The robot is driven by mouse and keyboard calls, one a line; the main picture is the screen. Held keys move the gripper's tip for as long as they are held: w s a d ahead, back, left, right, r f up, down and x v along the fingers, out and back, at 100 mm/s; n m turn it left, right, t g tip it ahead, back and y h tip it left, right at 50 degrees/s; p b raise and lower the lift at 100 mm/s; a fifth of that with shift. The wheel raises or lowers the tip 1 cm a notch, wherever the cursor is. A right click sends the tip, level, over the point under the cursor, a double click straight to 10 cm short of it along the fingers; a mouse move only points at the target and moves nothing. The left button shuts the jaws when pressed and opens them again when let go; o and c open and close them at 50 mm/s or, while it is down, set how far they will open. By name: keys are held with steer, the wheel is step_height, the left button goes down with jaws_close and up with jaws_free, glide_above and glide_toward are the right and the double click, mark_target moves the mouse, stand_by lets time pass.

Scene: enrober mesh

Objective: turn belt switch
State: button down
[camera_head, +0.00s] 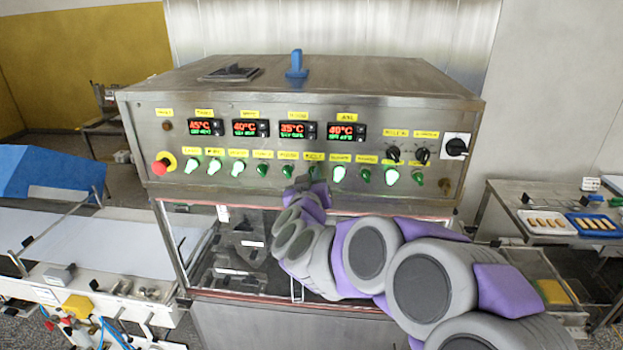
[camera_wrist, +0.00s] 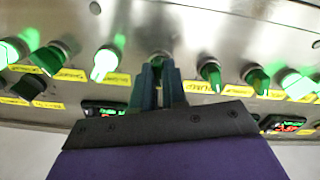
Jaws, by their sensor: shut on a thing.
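A row of green rotary switches runs along the steel control panel (camera_head: 300,110), each under a yellow label too small to read surely. My gripper (camera_head: 308,180) is at the middle of this row. In the wrist view, which shows the panel upside down, my gripper (camera_wrist: 158,68) is shut on one switch, whose knob is mostly hidden between the fingers. Beside it in that view are a lit switch (camera_wrist: 105,62) on the left and a dark green switch (camera_wrist: 210,72) on the right. In the head view the lit neighbour (camera_head: 339,173) is just right of my gripper.
Temperature displays (camera_head: 292,130) sit above the switches. A red emergency button (camera_head: 161,166) is at the panel's left, and black rotary knobs (camera_head: 457,147) are at its right. A white conveyor belt (camera_head: 50,235) lies left. A table with trays (camera_head: 547,222) stands right.

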steer(key=shift+a+f+m+b, duration=0.15)
steer(key=shift+m+b, duration=0.3)
steer(key=shift+m, duration=1.1)
steer(key=shift+d+f+m+b, duration=0.1)
steer(key=shift+m+b, duration=0.35)
steer(key=shift+m, duration=1.05)
steer(key=shift+a+f+m+b, duration=0.15)
steer(key=shift+m+b, duration=0.3)
steer(key=shift+m, duration=1.1)
steer(key=shift+d, duration=0.1)
steer(key=c, duration=1.2)
jaws_free()
steer(key=shift+w+r, duration=0.1)
steer(key=shift+r, duration=0.05)
steer(key=shift+o, duration=0.2)
steer(key=s, duration=1.7)
steer(key=shift+a, duration=0.4)
steer(key=shift+s, duration=0.1)
